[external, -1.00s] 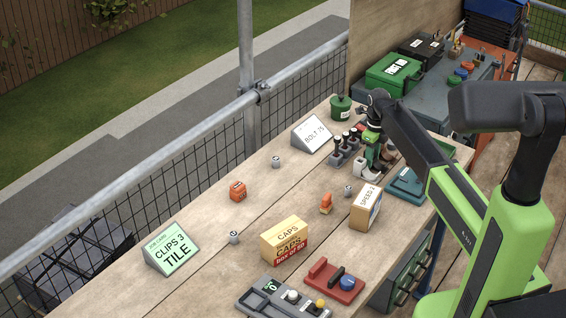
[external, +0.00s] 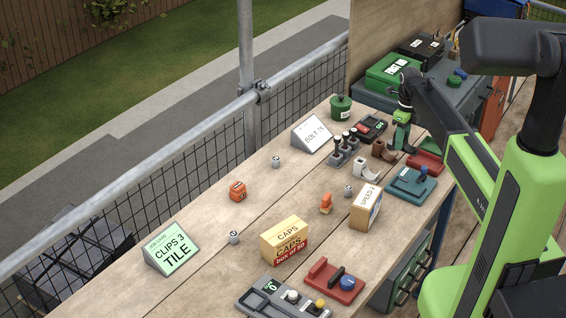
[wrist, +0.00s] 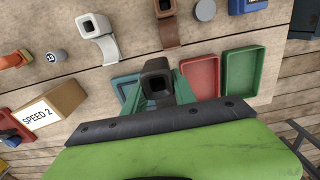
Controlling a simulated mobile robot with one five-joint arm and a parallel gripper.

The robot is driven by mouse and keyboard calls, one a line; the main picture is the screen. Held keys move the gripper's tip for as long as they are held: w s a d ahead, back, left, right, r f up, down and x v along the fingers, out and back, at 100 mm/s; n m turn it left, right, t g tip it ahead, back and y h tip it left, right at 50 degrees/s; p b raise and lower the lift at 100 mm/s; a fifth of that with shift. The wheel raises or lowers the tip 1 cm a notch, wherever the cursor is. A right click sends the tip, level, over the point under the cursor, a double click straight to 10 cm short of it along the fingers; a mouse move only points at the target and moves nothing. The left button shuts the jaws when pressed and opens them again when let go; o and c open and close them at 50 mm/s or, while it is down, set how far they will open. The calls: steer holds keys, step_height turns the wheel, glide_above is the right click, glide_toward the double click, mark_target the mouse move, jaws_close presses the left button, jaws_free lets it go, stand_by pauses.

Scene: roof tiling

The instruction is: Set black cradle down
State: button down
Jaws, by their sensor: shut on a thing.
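The black cradle (wrist: 157,78) is in my gripper (wrist: 160,92), its square dark opening facing the wrist camera. In the external view my green gripper (external: 403,132) points down at the back right of the bench, with the dark cradle (external: 408,148) at its tip. A white cradle (external: 366,169) and a brown cradle (external: 384,152) stand to its left; they also show at the top of the wrist view as white (wrist: 97,30) and brown (wrist: 166,22). I cannot tell whether the black cradle touches the bench.
A red tray (wrist: 201,75), a green tray (wrist: 240,75) and a blue tray (wrist: 124,85) lie by the bench edge near the gripper. The SPEED 2 box (external: 366,206) stands nearer the front. A grey stand with black knobs (external: 343,150) is to the left.

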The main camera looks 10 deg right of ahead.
steer(key=shift+s+d+r+p, duration=0.15)
steer(key=shift+s+d+r, duration=0.15)
steer(key=shift+d, duration=0.25)
steer(key=shift+s+d+r+p, duration=0.15)
steer(key=shift+d+r, duration=0.2)
steer(key=shift+d, duration=0.15)
